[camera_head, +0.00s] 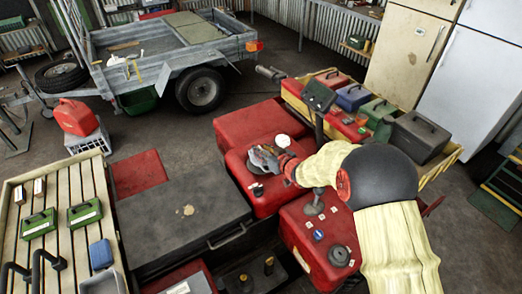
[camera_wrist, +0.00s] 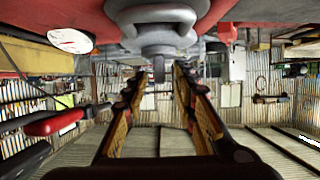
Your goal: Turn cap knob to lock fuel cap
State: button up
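The grey fuel cap (camera_wrist: 157,22) shows at the top middle of the wrist view. It has a rounded knob and sits against the red bodywork (camera_wrist: 250,10). My gripper (camera_wrist: 163,75) is open, its two fingers apart with a clear gap between them. The fingertips point toward the area just below the cap in the picture; whether they touch it I cannot tell. In the head view my gripper (camera_head: 263,158) is low over the red quad body (camera_head: 247,123), and it hides most of the cap there.
A white gauge (camera_wrist: 70,40) is beside the cap, also seen in the head view (camera_head: 282,141). A yellow crate (camera_head: 452,158) with coloured cases, a trailer (camera_head: 165,60) and a slatted rack (camera_head: 75,183) surround the quad.

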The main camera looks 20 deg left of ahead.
jog(key=shift+w+a+f, duration=0.25)
jog(key=shift+w+a, duration=0.1)
jog(key=shift+a, duration=0.1)
jog(key=c, duration=0.3)
jog(key=c, duration=0.4)
grip_shut()
